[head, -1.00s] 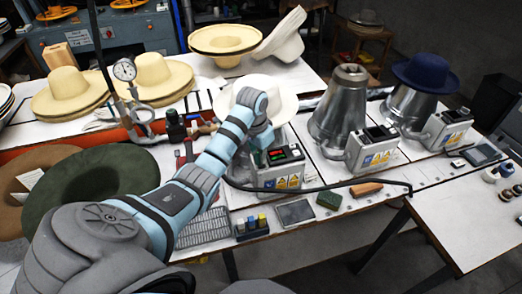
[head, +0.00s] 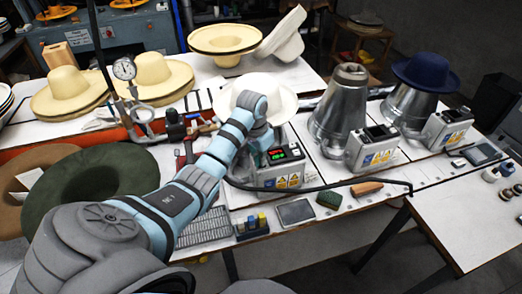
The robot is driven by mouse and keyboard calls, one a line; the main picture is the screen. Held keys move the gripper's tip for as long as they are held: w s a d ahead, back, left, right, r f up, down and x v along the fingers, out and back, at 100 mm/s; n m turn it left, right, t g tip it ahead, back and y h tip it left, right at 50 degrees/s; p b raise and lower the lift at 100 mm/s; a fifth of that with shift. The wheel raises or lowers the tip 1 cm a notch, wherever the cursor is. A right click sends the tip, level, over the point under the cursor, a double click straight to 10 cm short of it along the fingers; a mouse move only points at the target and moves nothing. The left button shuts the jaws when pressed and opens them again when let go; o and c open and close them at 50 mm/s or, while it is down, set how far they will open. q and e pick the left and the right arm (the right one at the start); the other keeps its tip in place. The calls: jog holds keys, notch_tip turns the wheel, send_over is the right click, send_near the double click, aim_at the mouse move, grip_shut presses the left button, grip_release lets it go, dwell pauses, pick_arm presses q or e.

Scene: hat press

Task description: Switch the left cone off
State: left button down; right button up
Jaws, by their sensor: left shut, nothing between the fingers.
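The left cone is mostly hidden under a white hat (head: 283,98) and behind my left arm. Its control box (head: 288,176) stands in front of it, with a lit display of red and green on top and yellow warning labels on the front. My left gripper (head: 259,145) is at the upper left of this box, close to its top. It is shut and empty, and its fingertips are partly hidden by my wrist. I cannot tell whether it touches a switch. My right gripper is not in view.
A bare middle cone (head: 338,108) and a right cone (head: 407,108) under a navy hat (head: 426,72) each have a control box. Straw hats stand behind, a green hat (head: 88,185) lies at left.

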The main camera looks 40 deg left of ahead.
pick_arm(q)
jog(key=shift+r+p, duration=0.5)
jog(key=shift+r, duration=3)
